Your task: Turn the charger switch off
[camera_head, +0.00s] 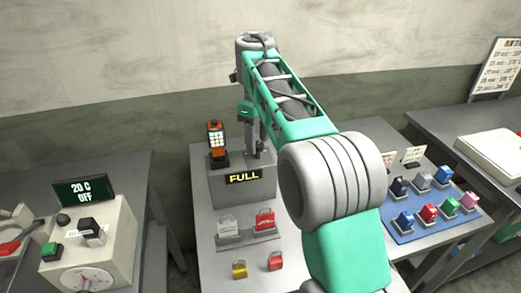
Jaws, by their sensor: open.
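The charger (228,190) is a grey box on the middle table, with a dark display (244,177) reading FULL in yellow. An orange and black handheld device (215,140) with a lit face stands upright on its left part. My green and grey arm reaches over from the front right, and my gripper (256,152) points down at the right part of the charger's top, right of the handheld device. It is small here; the jaws are open. I cannot make out the charger switch clearly; the gripper and arm cover that part.
A beige box (115,225) with a display reading 20 C OFF, a dial and buttons stands at left. Red and yellow padlocks (276,261) lie before the charger. A blue mat (405,233) with several coloured blocks is at right. A wall stands close behind.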

